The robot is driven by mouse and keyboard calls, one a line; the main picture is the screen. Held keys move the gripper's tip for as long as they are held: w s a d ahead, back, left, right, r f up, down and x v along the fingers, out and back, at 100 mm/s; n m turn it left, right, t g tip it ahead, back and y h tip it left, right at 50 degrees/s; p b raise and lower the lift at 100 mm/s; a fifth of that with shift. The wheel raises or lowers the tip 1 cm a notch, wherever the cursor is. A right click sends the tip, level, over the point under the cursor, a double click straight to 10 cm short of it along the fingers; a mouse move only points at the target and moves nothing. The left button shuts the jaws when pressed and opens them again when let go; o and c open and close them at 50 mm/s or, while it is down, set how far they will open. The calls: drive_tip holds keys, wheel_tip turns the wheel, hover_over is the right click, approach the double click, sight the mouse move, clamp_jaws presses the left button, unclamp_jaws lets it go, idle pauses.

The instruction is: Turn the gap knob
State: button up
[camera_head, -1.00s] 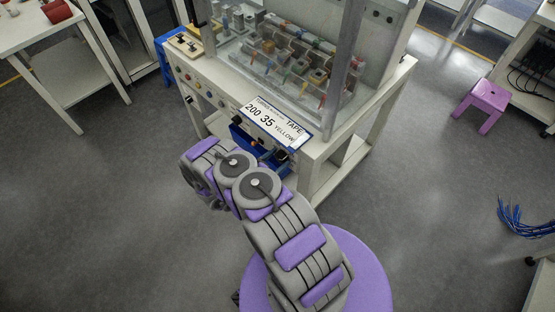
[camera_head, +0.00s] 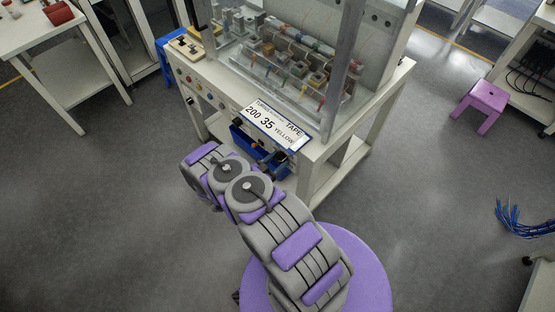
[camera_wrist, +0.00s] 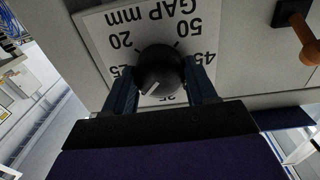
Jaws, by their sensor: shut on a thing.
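The gap knob (camera_wrist: 160,68) is a round black knob with a white pointer line. It sits on a white dial plate (camera_wrist: 100,40) marked "GAP mm", with numbers including 20 and 50, which appears upside down in the wrist view. The pointer line aims to the lower left of the picture. My gripper (camera_wrist: 163,84) has its two blue fingers on either side of the knob, shut on it. In the head view my gripper (camera_head: 268,162) is at the machine's front, below the label, and the knob cannot be made out there.
The machine (camera_head: 330,130) has a clear guarded enclosure and a label (camera_head: 276,124) reading "200 35 YELLOW". A blue bin (camera_head: 243,138) is at its front. An orange-brown handle (camera_wrist: 304,38) is right of the dial. A purple stool (camera_head: 480,103) stands far right. The floor at left is clear.

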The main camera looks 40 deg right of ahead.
drive_tip(key=o, duration=1.1)
drive_tip(key=shift+c, duration=0.2)
drive_tip(key=a+p, duration=0.3)
drive_tip(key=a, duration=1.4)
drive_tip(key=shift+s+a, duration=0.25)
drive_tip(key=shift+s, duration=0.1)
drive_tip(key=shift+w+f, duration=0.1)
